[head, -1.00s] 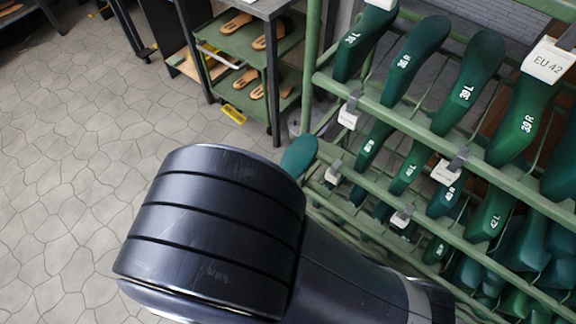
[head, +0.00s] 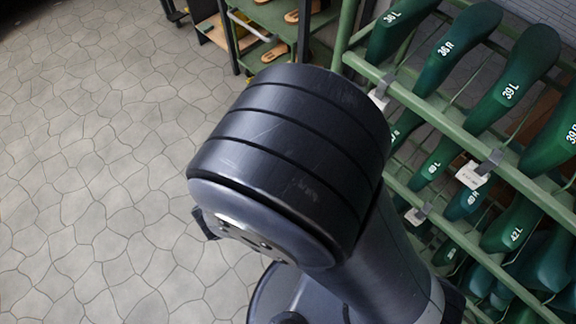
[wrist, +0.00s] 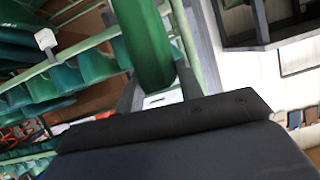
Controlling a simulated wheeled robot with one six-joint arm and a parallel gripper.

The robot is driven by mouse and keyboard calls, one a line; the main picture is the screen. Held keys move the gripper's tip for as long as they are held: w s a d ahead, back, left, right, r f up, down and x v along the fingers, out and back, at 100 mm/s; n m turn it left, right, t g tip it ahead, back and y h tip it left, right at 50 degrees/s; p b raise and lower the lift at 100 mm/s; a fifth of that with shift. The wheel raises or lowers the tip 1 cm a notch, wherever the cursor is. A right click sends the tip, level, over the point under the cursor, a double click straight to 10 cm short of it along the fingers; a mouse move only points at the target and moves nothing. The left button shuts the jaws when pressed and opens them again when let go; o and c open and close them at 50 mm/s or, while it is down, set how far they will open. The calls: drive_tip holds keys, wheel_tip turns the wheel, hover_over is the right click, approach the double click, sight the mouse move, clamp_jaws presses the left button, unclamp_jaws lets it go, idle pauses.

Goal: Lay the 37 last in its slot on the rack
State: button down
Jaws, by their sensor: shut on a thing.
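In the wrist view my gripper (wrist: 158,88) is shut on a green last (wrist: 146,40), which extends up out of the picture. Its size number is not visible there. In the head view my gripper and the held last are hidden behind my dark arm. The green rack (head: 425,112) stands at the right of the head view. Its upper row holds green lasts, among them a 36 R last (head: 450,45) and a 39 L last (head: 512,88). I cannot make out a slot marked 37.
Lower rack rows hold several more lasts, such as a 42 L last (head: 513,232). White tags (head: 472,175) hang from the rails. A shelf unit (head: 268,45) with sandal soles stands at the back. The tiled floor (head: 90,170) at left is clear.

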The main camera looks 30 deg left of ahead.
drive_tip(key=w+d+f+b, duration=0.1)
drive_tip(key=w+d+b, duration=0.2)
drive_tip(key=w, duration=0.7)
drive_tip(key=w+d+f+b, duration=0.1)
drive_tip(key=w+d+b, duration=0.3)
drive_tip(key=w+b, duration=0.3)
drive_tip(key=shift+w+f+b, duration=0.3)
drive_tip(key=shift+w, duration=1.4)
idle(0.4)
drive_tip(key=shift+d, duration=0.1)
idle(0.4)
drive_tip(key=c, duration=0.9)
unclamp_jaws()
drive_tip(key=shift+f, duration=0.1)
drive_tip(key=shift+o, duration=0.2)
drive_tip(key=p+v, duration=0.4)
drive_tip(key=v, duration=0.5)
drive_tip(key=shift+s+r, duration=0.25)
drive_tip(key=shift+s, duration=0.05)
drive_tip(key=shift+s+a+r+p, duration=0.1)
drive_tip(key=shift+s+a+p, duration=0.2)
drive_tip(key=shift+s, duration=0.25)
